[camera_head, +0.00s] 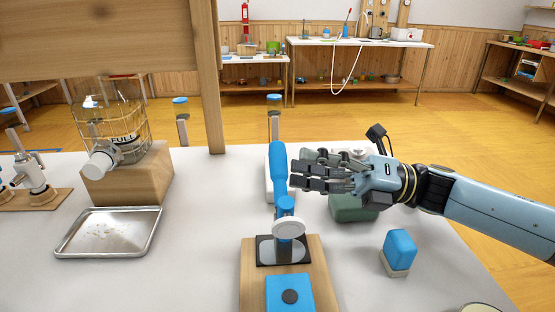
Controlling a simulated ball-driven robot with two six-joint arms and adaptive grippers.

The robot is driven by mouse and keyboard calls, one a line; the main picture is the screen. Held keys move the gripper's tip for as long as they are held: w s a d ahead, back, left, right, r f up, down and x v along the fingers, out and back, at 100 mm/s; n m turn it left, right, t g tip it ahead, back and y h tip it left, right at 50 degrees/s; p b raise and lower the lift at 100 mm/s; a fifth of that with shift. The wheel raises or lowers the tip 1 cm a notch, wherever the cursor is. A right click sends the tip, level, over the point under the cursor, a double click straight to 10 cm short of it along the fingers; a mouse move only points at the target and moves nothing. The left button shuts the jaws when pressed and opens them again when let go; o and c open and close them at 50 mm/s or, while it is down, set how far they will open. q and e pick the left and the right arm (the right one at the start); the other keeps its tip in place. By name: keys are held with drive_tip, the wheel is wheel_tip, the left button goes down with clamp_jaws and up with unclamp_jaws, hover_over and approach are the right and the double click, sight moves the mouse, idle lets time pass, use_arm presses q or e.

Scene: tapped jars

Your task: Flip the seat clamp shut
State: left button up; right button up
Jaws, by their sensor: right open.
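The seat clamp is in the middle of the head view, with an upright blue handle (278,166) above a white round pad (288,228). It stands on a dark plate on a wooden board (318,272), and the handle points up. My right gripper (302,174) comes in from the right, with its fingers beside the handle's right side. It is open and holds nothing. I cannot tell whether the fingertips touch the handle. My left gripper is not in view.
A blue block (290,295) with a dark knob sits at the board's front. A blue-topped block (400,248) stands to the right, and a green object (352,208) lies behind. A metal tray (75,247) and a caged jar (120,125) on a wooden block are left. A wooden post (207,90) rises behind.

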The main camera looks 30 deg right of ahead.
sight(279, 162)
drive_tip(key=x, duration=0.4)
drive_tip(key=shift+a, duration=0.1)
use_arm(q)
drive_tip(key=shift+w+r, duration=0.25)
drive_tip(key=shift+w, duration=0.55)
use_arm(e)
drive_tip(key=shift+w+a+r, duration=0.1)
drive_tip(key=shift+w+a, duration=0.15)
drive_tip(key=shift+a, duration=0.05)
drive_tip(key=shift+c, duration=0.2)
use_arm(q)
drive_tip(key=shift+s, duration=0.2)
use_arm(e)
clamp_jaws()
